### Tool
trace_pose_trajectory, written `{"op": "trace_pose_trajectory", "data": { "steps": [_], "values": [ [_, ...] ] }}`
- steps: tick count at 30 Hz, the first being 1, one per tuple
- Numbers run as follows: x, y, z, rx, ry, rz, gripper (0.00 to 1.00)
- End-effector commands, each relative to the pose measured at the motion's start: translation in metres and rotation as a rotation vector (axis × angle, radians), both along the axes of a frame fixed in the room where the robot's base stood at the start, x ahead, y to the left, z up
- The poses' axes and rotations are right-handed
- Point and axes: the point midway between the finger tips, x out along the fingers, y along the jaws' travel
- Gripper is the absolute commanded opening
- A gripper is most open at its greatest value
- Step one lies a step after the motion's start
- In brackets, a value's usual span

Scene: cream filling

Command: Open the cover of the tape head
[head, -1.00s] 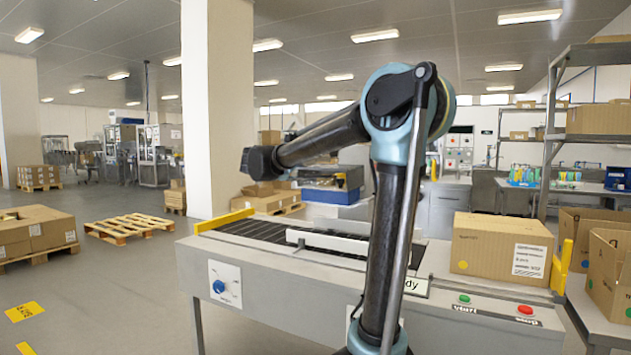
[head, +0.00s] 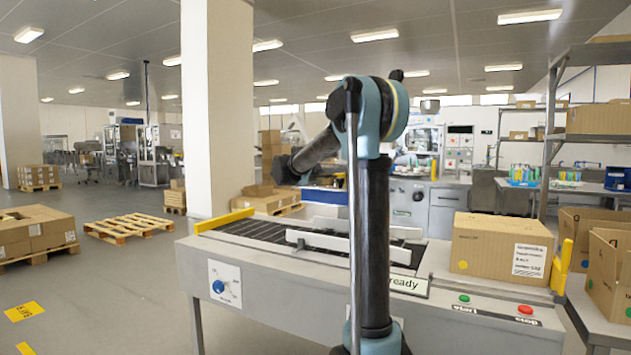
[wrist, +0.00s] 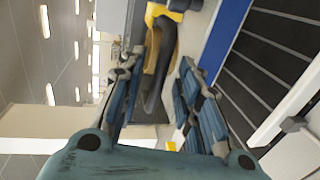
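The tape head (head: 323,182) stands behind the conveyor in the head view, above a blue base (head: 325,196). My arm hides much of it, and its cover cannot be made out clearly there. In the wrist view, what looks like the tape head's yellow and dark part (wrist: 163,45) lies ahead of my gripper (wrist: 161,78), between and beyond the fingertips. The two fingers are spread apart with nothing held between them. I cannot tell whether a finger touches the part. In the head view my gripper is hidden.
The conveyor (head: 262,230) has pale guide rails and a yellow end bar (head: 224,220). A closed carton (head: 502,248) stands at its right, near the green button (head: 464,298) and red button (head: 525,309). A white pillar (head: 230,110) rises behind at the left.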

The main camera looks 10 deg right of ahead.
Motion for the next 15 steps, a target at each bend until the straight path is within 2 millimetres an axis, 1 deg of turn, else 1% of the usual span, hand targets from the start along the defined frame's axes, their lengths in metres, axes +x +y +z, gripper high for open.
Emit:
{"op": "trace_pose_trajectory", "data": {
  "steps": [3,6,15],
  "values": [
    [0.0087,-0.0068,-0.0026,0.000,0.000,-0.001,0.31],
    [0.0125,-0.0097,-0.0037,0.000,0.000,-0.001,0.31],
    [0.0138,-0.0103,-0.0041,0.000,0.000,0.000,0.31]
  ]
}}
